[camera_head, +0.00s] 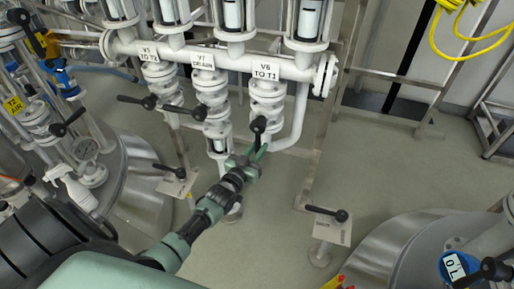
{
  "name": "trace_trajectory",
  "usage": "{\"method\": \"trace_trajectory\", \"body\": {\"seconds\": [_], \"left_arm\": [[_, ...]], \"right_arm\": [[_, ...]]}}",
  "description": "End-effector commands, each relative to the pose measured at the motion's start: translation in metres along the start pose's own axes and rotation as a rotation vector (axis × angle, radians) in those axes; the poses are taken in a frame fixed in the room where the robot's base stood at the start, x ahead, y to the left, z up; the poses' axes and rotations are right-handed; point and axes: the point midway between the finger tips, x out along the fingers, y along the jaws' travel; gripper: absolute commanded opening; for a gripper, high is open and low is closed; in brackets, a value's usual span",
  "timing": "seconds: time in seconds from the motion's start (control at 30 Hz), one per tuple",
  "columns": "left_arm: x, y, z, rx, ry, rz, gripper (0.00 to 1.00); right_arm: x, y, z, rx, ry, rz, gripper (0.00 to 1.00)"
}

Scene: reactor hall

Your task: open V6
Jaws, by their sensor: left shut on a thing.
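The V6 valve (266,95) hangs below the white horizontal pipe, under a tag reading "V6 TO T1" (265,71). Its black lever handle (259,127) points toward me and ends in a round knob. My left gripper (256,152) is at the lever, just below the knob, and is shut on it. The fingers hide part of the lever. My green and black left arm (210,207) reaches up from the lower left. My right gripper is not in view.
A floor post with a black lever (326,212) stands at right. Steel tanks stand at left (140,205) and lower right (385,255).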

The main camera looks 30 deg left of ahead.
Motion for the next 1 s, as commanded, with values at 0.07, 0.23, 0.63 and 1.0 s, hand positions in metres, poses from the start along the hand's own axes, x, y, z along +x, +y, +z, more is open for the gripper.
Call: {"method": "trace_trajectory", "body": {"seconds": [0.07, 0.23, 0.63, 1.0], "left_arm": [[-0.002, 0.004, 0.005, -0.009, -0.009, 0.004, 0.00], [-0.002, 0.004, 0.004, -0.009, -0.009, 0.004, 0.00], [-0.001, 0.001, 0.001, -0.004, -0.003, 0.001, 0.41], [-0.050, 0.002, 0.003, -0.004, -0.006, 0.002, 0.41]], "right_arm": [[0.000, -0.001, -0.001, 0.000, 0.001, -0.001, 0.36], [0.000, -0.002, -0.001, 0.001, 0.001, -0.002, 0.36], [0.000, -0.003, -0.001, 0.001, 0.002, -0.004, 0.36], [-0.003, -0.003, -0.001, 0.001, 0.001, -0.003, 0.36]]}}
